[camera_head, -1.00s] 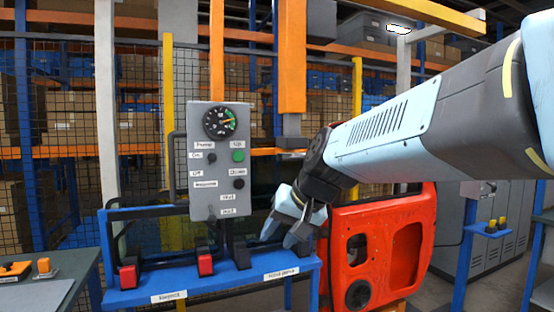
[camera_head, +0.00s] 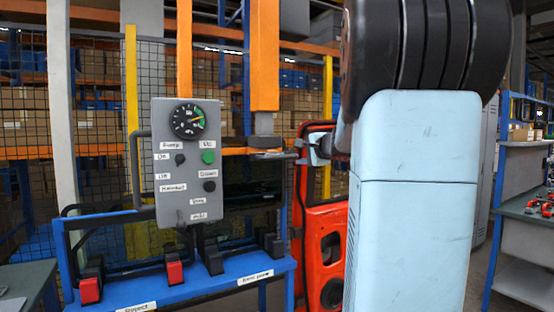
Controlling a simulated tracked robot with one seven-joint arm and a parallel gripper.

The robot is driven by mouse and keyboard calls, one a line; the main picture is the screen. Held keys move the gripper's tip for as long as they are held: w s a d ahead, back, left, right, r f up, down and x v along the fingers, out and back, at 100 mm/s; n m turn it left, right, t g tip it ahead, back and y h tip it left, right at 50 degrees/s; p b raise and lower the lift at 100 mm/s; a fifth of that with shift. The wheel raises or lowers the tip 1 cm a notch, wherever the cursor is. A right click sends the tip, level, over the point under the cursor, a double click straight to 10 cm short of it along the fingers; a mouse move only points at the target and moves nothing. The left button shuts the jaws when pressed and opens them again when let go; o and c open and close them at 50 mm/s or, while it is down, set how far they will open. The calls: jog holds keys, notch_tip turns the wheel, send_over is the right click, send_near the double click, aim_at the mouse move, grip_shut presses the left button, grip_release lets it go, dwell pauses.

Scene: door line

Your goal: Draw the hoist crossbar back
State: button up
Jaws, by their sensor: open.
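An orange hoist post (camera_head: 264,55) hangs down right of the control box. Below its grey end block is a dark fitting with a thin horizontal bar (camera_head: 268,155), which I take as the hoist crossbar. Its right end runs toward my gripper (camera_head: 303,147) and the red door (camera_head: 322,225). My gripper is open, at the upper left edge of the red door, near the bar's right end. My arm hides part of the gripper and much of the door. I cannot tell whether the fingers touch or surround the bar.
A grey control box (camera_head: 185,205) with a dial, knobs and a green button stands at left. Below it is a blue rack (camera_head: 215,288) with red-and-black blocks. A shelf with red parts (camera_head: 525,210) stands at far right. Mesh fence lies behind.

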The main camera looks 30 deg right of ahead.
aim_at(282, 157)
jog(key=x, duration=1.3)
jog(key=shift+w+a+f, duration=0.1)
jog(key=shift+w+a, duration=0.2)
jog(key=shift+w, duration=0.05)
jog(key=shift+c, duration=0.2)
grip_shut()
